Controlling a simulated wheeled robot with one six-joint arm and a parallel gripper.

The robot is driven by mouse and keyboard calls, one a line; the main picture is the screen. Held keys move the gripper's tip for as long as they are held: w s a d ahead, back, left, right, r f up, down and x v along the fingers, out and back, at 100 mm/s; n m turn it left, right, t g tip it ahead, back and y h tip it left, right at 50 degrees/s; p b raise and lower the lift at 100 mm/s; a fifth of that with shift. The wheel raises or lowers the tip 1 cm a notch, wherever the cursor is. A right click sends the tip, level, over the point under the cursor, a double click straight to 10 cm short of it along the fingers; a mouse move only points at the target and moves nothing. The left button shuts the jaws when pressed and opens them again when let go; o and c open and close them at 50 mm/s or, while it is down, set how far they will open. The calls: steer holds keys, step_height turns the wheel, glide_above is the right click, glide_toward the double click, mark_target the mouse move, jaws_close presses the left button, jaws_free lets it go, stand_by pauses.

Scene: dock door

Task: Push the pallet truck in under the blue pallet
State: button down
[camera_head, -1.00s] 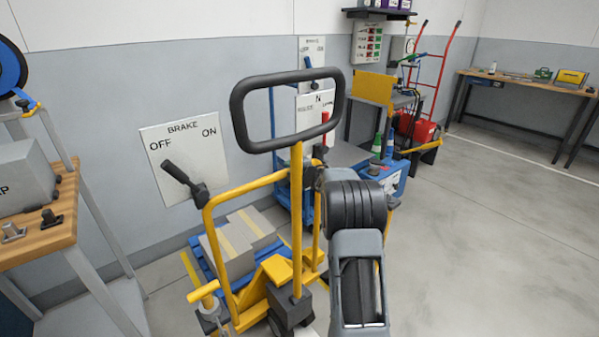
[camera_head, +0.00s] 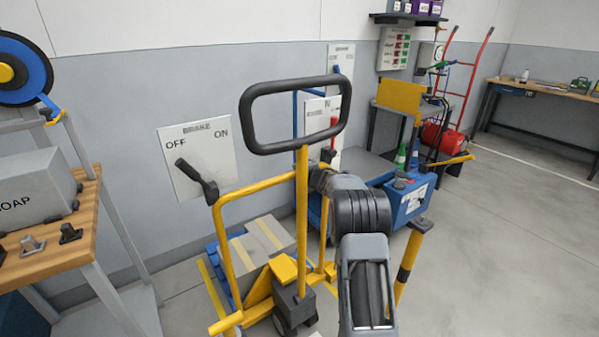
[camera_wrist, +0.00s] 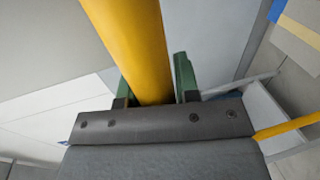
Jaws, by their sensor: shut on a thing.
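The pallet truck (camera_head: 302,215) has a yellow frame and post with a black loop handle (camera_head: 247,118). It stands in front of me. The blue pallet (camera_head: 216,262) lies low beyond the truck, against the wall side, with grey cartons (camera_head: 262,238) with tan strips on it. The truck frame partly covers it, and I cannot tell how far the forks are under it. In the wrist view, the green fingers of my gripper (camera_wrist: 150,88) are shut around a yellow bar (camera_wrist: 132,40) of the truck. My arm hides the gripper in the head view.
A wooden bench (camera_head: 60,240) with a grey SOAP box (camera_head: 35,190) stands close on the left. A BRAKE panel (camera_head: 205,155) is on the wall. A blue cart (camera_head: 410,200) and a yellow-black post (camera_head: 409,262) stand right of the truck. The right floor is clear.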

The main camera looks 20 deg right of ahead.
steer(key=c, duration=1.3)
jaws_free()
steer(key=shift+r, duration=0.2)
steer(key=o, duration=0.5)
steer(key=shift+w+f, duration=0.15)
steer(key=shift+c, duration=0.2)
steer(key=v, duration=1.4)
steer(key=shift+p, duration=0.45)
